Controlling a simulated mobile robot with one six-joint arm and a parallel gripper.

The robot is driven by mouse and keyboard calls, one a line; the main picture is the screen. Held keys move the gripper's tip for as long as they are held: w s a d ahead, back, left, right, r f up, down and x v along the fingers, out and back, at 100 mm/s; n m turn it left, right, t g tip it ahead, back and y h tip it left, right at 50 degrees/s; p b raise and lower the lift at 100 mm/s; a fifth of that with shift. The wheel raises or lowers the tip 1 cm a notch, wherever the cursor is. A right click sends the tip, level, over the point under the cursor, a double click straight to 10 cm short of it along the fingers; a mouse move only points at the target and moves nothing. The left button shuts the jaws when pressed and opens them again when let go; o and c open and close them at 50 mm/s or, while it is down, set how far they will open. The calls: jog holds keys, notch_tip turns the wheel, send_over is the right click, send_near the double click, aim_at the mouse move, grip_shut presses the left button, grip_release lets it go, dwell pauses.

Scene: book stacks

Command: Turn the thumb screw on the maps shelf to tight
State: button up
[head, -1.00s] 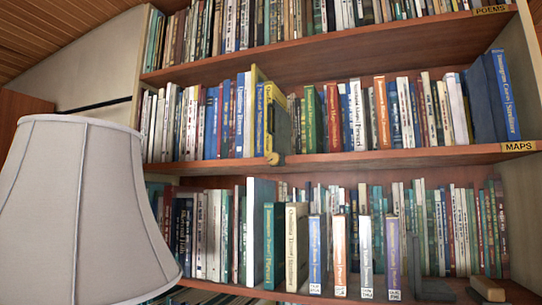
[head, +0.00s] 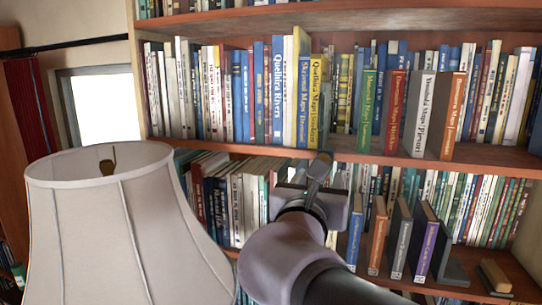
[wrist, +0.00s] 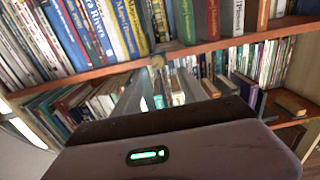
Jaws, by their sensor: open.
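The maps shelf (head: 240,149) is the middle board, with books standing on it. The thumb screw (wrist: 157,61) is a small round brass-coloured knob on its front edge, seen in the wrist view below the yellow-spined book. In the head view my gripper hides most or all of it. My gripper (head: 321,168) is raised at the shelf's front edge, close to the screw. In the wrist view its grey fingers (wrist: 175,88) are open and reach toward the shelf edge just below the screw. I cannot tell whether they touch it. How tight the screw is cannot be seen.
A large pale lampshade (head: 110,230) stands at the left front, beside my arm. Books and a black bookend (head: 452,270) stand on the lower shelf, and a small brown block (head: 495,276) lies at its right. The upper shelf (head: 330,18) crosses above.

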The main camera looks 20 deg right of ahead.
aim_at(324, 159)
jog(key=p+x, duration=0.1)
jog(key=x, duration=1)
jog(key=shift+w+a, duration=0.1)
jog(key=shift+w, duration=0.2)
grip_shut()
